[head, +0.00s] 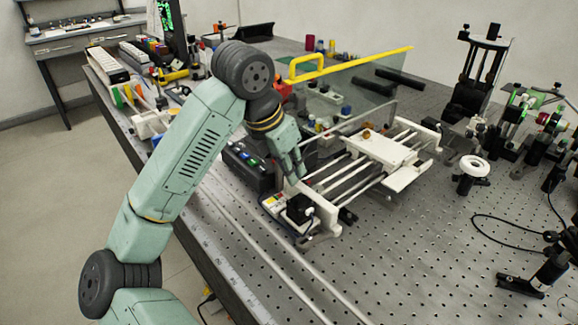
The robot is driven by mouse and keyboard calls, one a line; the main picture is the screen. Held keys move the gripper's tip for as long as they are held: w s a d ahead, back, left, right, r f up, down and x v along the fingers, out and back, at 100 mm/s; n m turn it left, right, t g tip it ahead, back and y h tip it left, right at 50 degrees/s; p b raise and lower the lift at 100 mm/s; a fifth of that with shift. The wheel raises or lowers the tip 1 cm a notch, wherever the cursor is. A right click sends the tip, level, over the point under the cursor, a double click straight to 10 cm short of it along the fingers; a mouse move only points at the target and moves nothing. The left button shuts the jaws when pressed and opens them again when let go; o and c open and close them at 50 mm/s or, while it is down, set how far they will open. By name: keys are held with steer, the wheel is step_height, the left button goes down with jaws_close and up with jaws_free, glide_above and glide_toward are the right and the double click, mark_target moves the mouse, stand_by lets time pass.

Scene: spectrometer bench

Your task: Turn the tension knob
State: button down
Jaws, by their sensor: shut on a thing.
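My gripper (294,172) points down at the near left end of a white linear stage (322,228) with parallel rods. Its fingers are close together and shut on a small part at that end, by its place the tension knob. The fingers hide most of this part, so its shape and angle cannot be told. A black motor block (299,208) sits just below the fingertips on the stage's end. A white carriage (386,150) with a small orange knob (367,133) rides on the rods, apart from my gripper.
A clear panel with a yellow handle (306,68) stands behind the stage. A black box with coloured buttons (247,165) is left of my gripper. A white handwheel (474,168) and optics mounts (540,130) stand to the right. The perforated bench (420,260) is mostly clear in front.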

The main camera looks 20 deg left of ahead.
steer(key=shift+a+f+m+b, duration=0.1)
steer(key=shift+f+m+b, duration=0.1)
steer(key=shift+m+b, duration=0.4)
steer(key=shift+w+r+m+h+b, duration=0.1)
steer(key=shift+r+m+h+b, duration=0.15)
steer(key=shift+m+h+b, duration=0.55)
steer(key=shift+y, duration=0.3)
steer(key=c, duration=1.8)
jaws_free()
steer(key=shift+g+p, duration=0.3)
steer(key=shift+p, duration=0.1)
